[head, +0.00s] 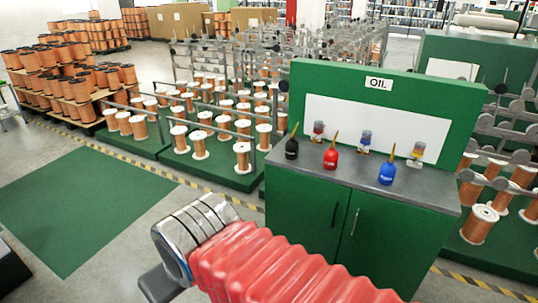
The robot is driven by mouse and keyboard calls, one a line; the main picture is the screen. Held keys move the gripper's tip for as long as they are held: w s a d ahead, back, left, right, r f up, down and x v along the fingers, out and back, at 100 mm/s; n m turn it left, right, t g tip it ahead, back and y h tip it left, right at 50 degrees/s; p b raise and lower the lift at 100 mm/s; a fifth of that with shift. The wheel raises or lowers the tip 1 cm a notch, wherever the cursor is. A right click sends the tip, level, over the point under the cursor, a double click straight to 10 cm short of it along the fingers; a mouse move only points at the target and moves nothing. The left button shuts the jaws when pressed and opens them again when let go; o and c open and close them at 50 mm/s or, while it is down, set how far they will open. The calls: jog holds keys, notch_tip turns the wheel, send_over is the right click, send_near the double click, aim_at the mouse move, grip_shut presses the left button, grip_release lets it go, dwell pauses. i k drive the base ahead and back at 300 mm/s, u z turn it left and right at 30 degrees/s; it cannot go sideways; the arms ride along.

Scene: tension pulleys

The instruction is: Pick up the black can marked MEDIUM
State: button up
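The black oil can (291,149), with a thin yellow-orange spout, stands upright at the left end of the grey top (352,192) of a green cabinet. Its label is too small to read. A red can (330,159) stands to its right, and a blue can (387,174) is further right and nearer the front edge. All three stand apart. My arm, in a red bellows sleeve with a chrome joint, crosses the bottom of the head view, in front of and below the cabinet top. My gripper's fingers do not show.
A green back panel with an OIL sign (378,84) rises behind the cans. Small clear-and-coloured oilers (366,140) stand or hang along it. Copper spools on green platforms (240,176) flank the cabinet. The floor at left, with a green mat (80,205), is clear.

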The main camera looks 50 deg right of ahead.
aim_at(291, 146)
jog(key=z, duration=0.05)
jog(key=k, duration=0.1)
jog(key=u, duration=0.1)
jog(key=i, duration=1.3)
jog(key=z, duration=0.4)
jog(key=i, duration=0.8)
jog(key=z, duration=0.55)
jog(key=i, duration=0.6)
jog(key=z, duration=1.05)
jog(key=i, duration=0.8)
jog(key=z, duration=0.6)
